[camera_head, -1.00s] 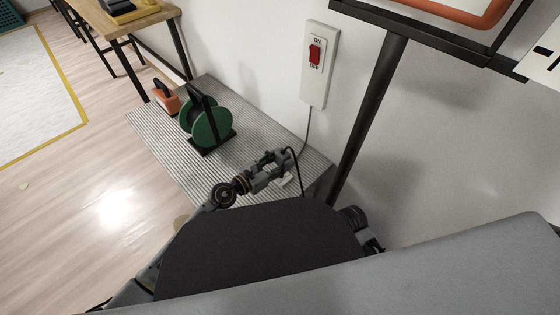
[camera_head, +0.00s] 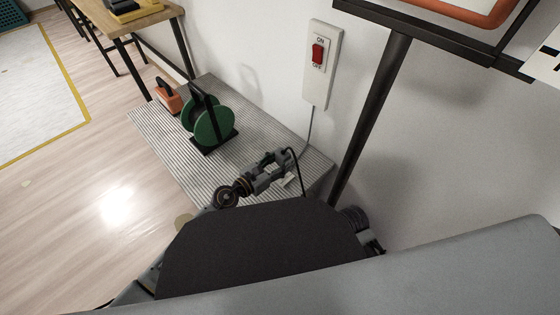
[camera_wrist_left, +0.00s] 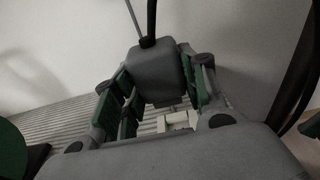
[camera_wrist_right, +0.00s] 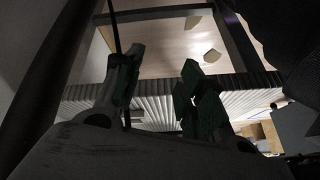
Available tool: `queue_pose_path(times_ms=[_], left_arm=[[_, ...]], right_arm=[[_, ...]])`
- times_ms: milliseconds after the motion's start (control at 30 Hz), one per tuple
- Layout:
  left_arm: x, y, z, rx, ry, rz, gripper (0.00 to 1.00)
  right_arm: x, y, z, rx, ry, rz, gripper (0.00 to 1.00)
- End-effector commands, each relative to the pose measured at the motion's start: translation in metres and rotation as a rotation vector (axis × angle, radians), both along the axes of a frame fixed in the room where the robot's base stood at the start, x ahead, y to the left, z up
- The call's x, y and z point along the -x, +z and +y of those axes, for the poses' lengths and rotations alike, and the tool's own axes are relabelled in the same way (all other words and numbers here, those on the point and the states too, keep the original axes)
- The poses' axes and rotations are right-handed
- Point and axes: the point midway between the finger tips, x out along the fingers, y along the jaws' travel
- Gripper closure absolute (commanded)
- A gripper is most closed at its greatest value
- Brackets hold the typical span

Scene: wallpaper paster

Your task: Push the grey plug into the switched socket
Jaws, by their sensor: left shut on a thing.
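My left gripper (camera_head: 286,161) is shut on the grey plug (camera_wrist_left: 159,76), a blocky body with a black cord leaving its far end. The plug sits between the green-padded fingers.
A white wall panel (camera_head: 318,88) carries a red ON/OFF rocker (camera_head: 318,54), with a grey cable running down. A green reel (camera_head: 208,124) and an orange object (camera_head: 168,97) stand on the ribbed platform (camera_head: 165,140). A dark post (camera_head: 371,115) rises right of my left gripper.

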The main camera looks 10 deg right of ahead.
Motion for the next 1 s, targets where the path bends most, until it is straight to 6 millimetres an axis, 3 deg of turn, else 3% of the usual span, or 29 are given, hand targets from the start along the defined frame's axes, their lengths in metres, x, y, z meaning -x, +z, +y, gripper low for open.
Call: queue_pose_path(times_ms=[300, 1000], left_arm=[[0.0, -0.011, 0.0, -0.001, 0.0, -0.001, 0.82], [0.0, -0.037, 0.0, 0.0, 0.0, 0.0, 0.82]], right_arm=[[0.0, -0.027, 0.002, -0.021, -0.003, -0.019, 0.6], [-0.002, -0.066, 0.014, -0.097, -0.043, -0.077, 0.6]])
